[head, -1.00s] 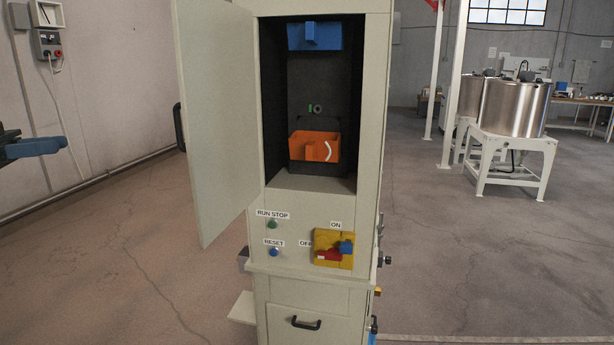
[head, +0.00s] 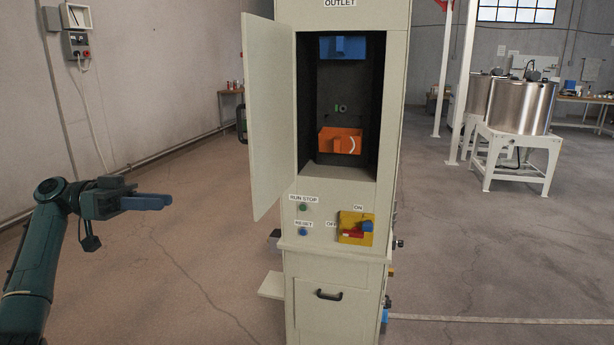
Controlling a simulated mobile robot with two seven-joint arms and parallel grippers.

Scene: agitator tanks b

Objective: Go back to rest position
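My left gripper (head: 150,201) shows at the left in the head view, with blue fingers pointing right. It is well apart from the cabinet, over bare floor. The fingers are seen from the side and overlap, so their gap cannot be judged. Nothing shows between them. My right gripper is not in view. The tall beige cabinet (head: 339,275) stands in the middle with its door (head: 268,118) open to the left.
The cabinet front carries a green button (head: 303,207), a blue button (head: 303,231) and a yellow switch (head: 355,229) with ON and OFF labels. Steel tanks (head: 520,106) on white stands are at the back right. The floor around the cabinet is mostly clear.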

